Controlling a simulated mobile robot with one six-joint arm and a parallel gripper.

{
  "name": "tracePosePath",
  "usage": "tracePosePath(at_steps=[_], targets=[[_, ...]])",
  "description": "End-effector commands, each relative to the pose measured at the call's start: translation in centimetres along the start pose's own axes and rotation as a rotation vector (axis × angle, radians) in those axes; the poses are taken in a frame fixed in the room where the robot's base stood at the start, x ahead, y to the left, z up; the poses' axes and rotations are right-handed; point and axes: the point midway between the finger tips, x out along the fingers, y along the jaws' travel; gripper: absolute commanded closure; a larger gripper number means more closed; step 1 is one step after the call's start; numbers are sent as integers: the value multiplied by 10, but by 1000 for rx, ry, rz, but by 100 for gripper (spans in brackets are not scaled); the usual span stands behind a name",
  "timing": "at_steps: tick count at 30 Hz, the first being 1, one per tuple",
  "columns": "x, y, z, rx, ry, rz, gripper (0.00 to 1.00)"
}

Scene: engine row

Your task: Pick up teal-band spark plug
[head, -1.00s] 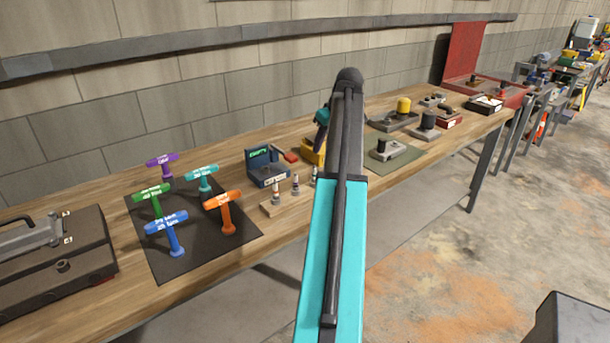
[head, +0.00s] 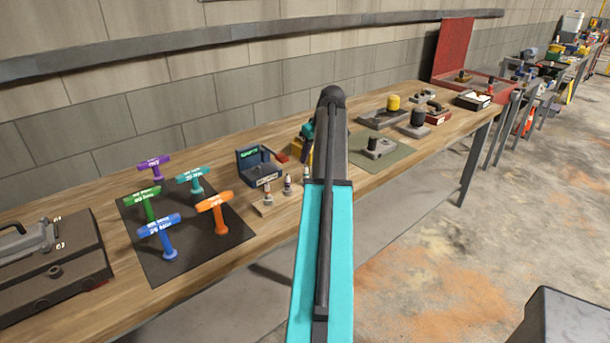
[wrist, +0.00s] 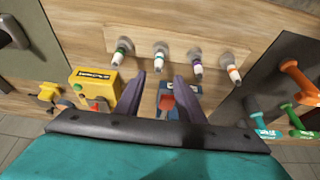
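In the wrist view, a wooden strip (wrist: 178,38) holds several pale spark plugs in a row. In the head view, my gripper (head: 306,143) is partly hidden behind my arm.
A blue box (head: 258,170) with a red lever and a yellow box (wrist: 97,86) stand close to the strip. Coloured T-handles stand on a black mat (head: 190,265) to the left. A green mat (head: 395,156) bearing a grey part lies to the right.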

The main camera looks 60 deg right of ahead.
Motion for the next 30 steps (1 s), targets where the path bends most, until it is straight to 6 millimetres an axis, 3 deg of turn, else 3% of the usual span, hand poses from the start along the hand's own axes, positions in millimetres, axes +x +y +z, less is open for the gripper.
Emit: tracePosePath(at_steps=[9, 23, 30], targets=[[27, -1, 0, -1, -1, -1, 65], [30, -1, -1, -2, -1, -1, 65], [43, 0, -1, -2, -2, -3, 65]])
